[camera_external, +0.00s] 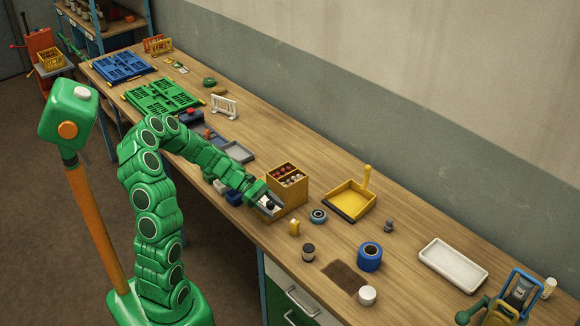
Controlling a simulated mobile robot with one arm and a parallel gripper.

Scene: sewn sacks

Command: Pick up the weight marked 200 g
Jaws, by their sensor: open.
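My gripper (267,203) is at the near side of a small wooden box (297,197) in the middle of the bench. Its jaws are open, and a small dark round thing shows at them; I cannot tell whether it is a weight or part of the gripper. The box has compartments holding small red and pale items. A small grey knobbed piece (389,227), shaped like a weight, stands upright on the bench to the right, well apart from my gripper. No 200 g marking is readable in this view.
Green (163,97) and blue (124,67) crates lie farther back.

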